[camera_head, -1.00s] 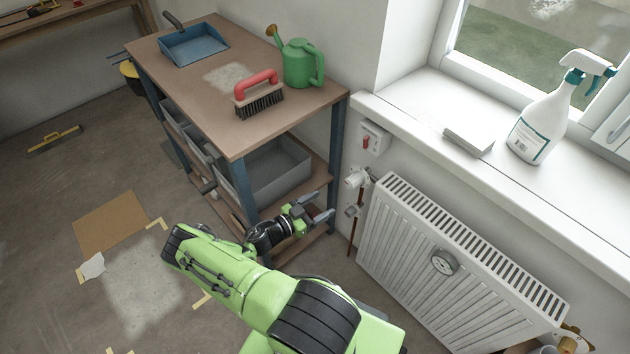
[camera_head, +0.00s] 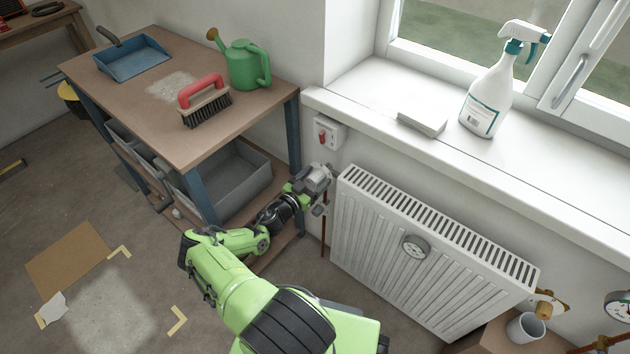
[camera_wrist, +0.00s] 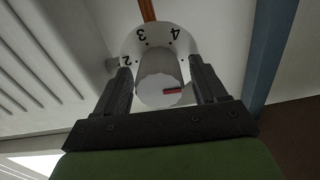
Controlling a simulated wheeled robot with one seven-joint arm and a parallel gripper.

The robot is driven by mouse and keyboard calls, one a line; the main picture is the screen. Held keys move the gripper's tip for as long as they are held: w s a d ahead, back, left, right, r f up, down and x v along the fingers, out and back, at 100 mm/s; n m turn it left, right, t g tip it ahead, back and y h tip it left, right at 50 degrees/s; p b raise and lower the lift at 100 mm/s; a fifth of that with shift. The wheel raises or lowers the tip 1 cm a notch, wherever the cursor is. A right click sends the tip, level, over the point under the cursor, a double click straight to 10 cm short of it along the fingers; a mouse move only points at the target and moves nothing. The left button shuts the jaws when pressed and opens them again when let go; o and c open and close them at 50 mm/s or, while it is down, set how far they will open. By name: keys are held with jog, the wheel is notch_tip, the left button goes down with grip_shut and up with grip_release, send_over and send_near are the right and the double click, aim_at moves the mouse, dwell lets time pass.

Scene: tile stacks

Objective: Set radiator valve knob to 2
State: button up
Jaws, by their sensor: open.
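The radiator valve knob (camera_wrist: 160,78) is a pale cylinder in the middle of the wrist view. A red and dark mark (camera_wrist: 173,91) lies on the right side of its end face. Behind it, a white dial ring (camera_wrist: 157,36) shows 2 at the left, 3 at the top and 4 at the upper right. My gripper (camera_wrist: 160,66) is open, with one finger on each side of the knob; I cannot tell whether they touch it. In the head view my gripper (camera_head: 317,182) is at the valve beside the radiator's left end and largely hides the knob.
The white radiator (camera_head: 430,250) is right of the gripper, under the windowsill (camera_head: 380,120). A workbench (camera_head: 150,125) with a grey bin (camera_head: 235,180) below stands close on the left.

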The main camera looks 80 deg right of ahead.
jog(key=shift+d, duration=0.1)
jog(key=c, duration=1)
